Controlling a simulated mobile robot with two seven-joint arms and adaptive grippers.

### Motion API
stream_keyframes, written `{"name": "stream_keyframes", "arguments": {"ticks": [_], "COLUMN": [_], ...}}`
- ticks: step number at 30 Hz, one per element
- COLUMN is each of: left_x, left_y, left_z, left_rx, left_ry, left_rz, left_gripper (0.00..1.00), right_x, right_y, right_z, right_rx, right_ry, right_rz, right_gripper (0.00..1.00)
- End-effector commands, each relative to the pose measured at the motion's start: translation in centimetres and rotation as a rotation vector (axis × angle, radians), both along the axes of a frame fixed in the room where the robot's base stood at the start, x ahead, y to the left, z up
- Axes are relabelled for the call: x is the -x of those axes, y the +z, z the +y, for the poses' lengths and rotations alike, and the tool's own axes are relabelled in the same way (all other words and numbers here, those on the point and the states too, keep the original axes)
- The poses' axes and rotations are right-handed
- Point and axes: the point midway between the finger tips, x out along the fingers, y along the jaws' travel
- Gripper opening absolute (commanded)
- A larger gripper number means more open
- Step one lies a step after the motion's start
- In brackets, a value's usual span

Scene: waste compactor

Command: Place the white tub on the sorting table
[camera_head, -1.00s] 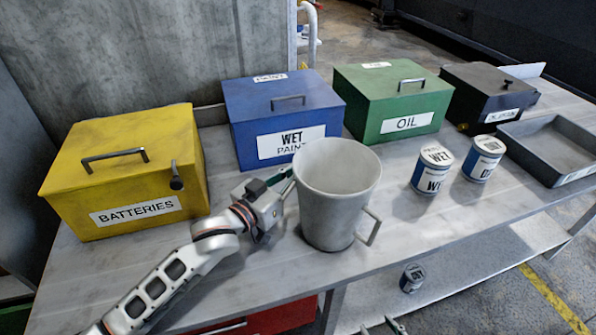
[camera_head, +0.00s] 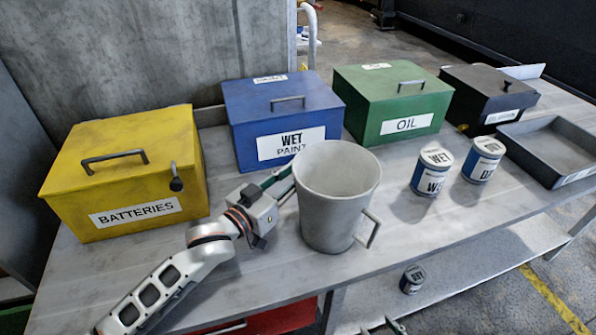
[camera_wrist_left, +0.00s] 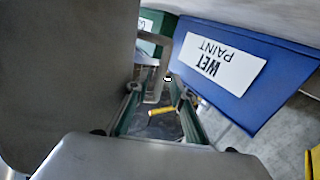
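The white tub (camera_head: 325,215), a large grey-white bucket with a side handle, stands upright on the sorting table (camera_head: 270,265), in front of the blue and green boxes. My left gripper (camera_head: 282,182) is at the tub's left rear side, its fingertips partly hidden behind it. In the left wrist view its two green fingers (camera_wrist_left: 162,108) are spread with a gap between them, and the tub's grey wall (camera_wrist_left: 70,80) fills the left. I cannot tell whether they touch. My right gripper (camera_head: 384,328) shows only its spread fingertips at the bottom edge, below the tabletop, empty.
A yellow batteries box (camera_head: 130,175), blue wet paint box (camera_head: 285,115), green oil box (camera_head: 395,100) and black box (camera_head: 488,92) line the back. Two paint cans (camera_head: 432,172) and a grey tray (camera_head: 545,150) are right. Another can (camera_head: 412,279) stands below. Front tabletop is clear.

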Motion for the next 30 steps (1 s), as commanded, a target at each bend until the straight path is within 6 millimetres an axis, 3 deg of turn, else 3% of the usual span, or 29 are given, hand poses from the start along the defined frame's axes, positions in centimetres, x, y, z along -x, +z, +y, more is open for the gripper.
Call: {"name": "stream_keyframes", "arguments": {"ticks": [9, 15, 30], "left_x": [5.2, 7.5, 8.5], "left_y": [-0.1, -0.1, 0.1], "left_z": [4.0, 5.9, 6.6], "left_rx": [-0.001, -0.001, 0.001], "left_ry": [0.000, 0.000, -0.001], "left_rz": [0.003, 0.002, -0.001], "left_gripper": [0.23, 0.23, 0.23], "right_x": [0.0, 0.1, 0.1], "right_y": [0.0, -0.1, -0.2], "right_z": [0.0, 0.0, 0.0], "right_rx": [0.000, 0.000, 0.001], "right_ry": [0.000, 0.000, 0.000], "right_rz": [0.001, 0.003, 0.004], "right_gripper": [0.40, 0.40, 0.40]}}
